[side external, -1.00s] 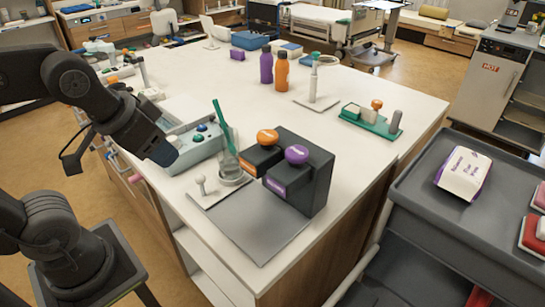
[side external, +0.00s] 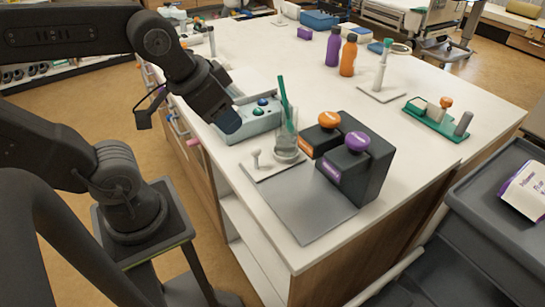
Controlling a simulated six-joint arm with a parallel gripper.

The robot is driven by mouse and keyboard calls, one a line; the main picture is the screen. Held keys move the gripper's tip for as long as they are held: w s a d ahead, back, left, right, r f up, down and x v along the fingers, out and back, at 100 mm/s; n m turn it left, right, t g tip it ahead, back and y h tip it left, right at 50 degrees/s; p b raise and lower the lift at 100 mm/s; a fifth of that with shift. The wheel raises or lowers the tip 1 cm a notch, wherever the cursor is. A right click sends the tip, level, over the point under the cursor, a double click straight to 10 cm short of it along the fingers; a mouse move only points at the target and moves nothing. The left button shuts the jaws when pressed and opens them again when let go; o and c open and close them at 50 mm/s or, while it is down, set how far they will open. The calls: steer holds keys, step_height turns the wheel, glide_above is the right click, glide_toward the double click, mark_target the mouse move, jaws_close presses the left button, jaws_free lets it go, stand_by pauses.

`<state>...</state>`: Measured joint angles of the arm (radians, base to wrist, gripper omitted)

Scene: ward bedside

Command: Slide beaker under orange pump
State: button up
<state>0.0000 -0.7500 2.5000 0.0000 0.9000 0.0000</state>
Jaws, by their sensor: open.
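A clear beaker (side external: 286,147) with a green stick (side external: 287,108) leaning in it stands upright on a thin light plate (side external: 267,172). It is just left of the dark dispenser block with the orange pump (side external: 329,119), not beneath the orange knob. The purple pump (side external: 357,141) is beside the orange one, nearer the camera. A bare grey mat (side external: 307,211) lies in front of the dispensers. My gripper (side external: 228,122) hangs left of the beaker, apart from it, near the front of a pale box. It is open; the gap between its fingers is hard to see.
The pale box (side external: 250,122) with green and blue knobs is behind and left of the beaker. A small white peg (side external: 257,159) stands on the light plate. Purple (side external: 333,47) and orange (side external: 348,56) bottles and a green tray (side external: 433,120) stand farther back. The counter's middle is clear.

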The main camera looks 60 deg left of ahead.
mark_target(274, 151)
stand_by(0.4)
steer(key=shift+o, duration=1.1)
steer(key=shift+f, duration=0.15)
steer(key=w+d+f+m+y, duration=0.1)
steer(key=w+f+m+y, duration=0.1)
steer(key=f+m+y, duration=0.4)
steer(key=w+d+f+m+g+y, duration=0.1)
steer(key=w+f+m+y, duration=0.2)
steer(key=f+m+y, duration=0.2)
steer(key=w+d+f+m+g+y, duration=0.1)
steer(key=w+d+f+m+y, duration=0.1)
steer(key=f+m+y, duration=0.4)
steer(key=shift+w+f+m+y, duration=0.3)
steer(key=shift+f+m, duration=0.2)
steer(key=shift+f, duration=0.3)
steer(key=x, duration=1.3)
steer(key=shift+a, duration=0.35)
steer(key=shift+c, duration=0.2)
jaws_close()
